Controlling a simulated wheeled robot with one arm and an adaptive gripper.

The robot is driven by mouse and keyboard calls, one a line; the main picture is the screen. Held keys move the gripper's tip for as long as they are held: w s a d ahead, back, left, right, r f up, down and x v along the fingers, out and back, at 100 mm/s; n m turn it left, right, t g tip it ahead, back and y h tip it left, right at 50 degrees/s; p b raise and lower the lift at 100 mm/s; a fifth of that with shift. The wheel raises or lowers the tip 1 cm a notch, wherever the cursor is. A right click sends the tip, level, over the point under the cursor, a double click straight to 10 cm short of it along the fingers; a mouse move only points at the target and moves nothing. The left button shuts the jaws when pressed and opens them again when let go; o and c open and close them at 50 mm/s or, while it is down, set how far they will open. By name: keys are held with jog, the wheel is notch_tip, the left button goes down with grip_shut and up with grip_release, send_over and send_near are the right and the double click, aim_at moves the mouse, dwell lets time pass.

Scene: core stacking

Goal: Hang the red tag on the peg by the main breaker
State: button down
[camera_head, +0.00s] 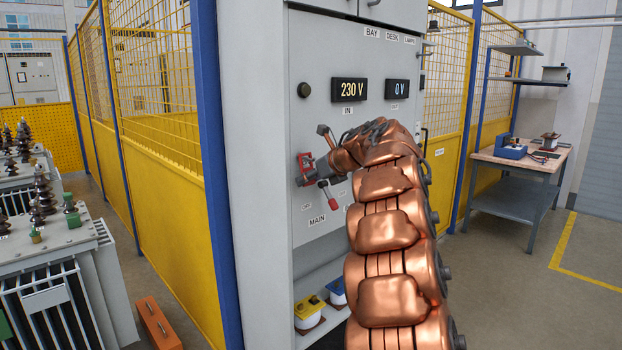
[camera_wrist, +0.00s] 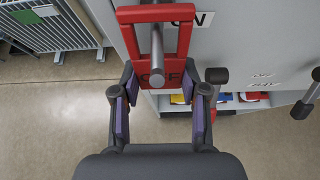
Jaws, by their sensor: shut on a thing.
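The red tag (camera_wrist: 128,15) is a frame with an open window and a lower plate with dark lettering. It shows small in the head view (camera_head: 305,162), by the panel above the MAIN label. A grey metal peg (camera_wrist: 156,45) shows through the tag's window, its rounded tip in front of the lower plate; the crossing at the top bar is unclear. My gripper (camera_wrist: 160,88) is shut on the tag's lower plate, one purple-padded finger at each side. In the head view my gripper (camera_head: 314,168) is at the panel, beside a red-handled lever (camera_head: 327,194), likely the main breaker.
The grey cabinet (camera_head: 265,180) has 230 V (camera_head: 349,90) and 0 V (camera_head: 397,92) displays. A dark knob (camera_wrist: 217,75) is close to my right finger. Yellow and blue items (camera_head: 310,308) sit on a low shelf. A workbench (camera_head: 522,158) stands far right.

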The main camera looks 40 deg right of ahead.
dwell(0.3)
jog(key=c, duration=0.5)
grip_release()
jog(key=v, duration=1.2)
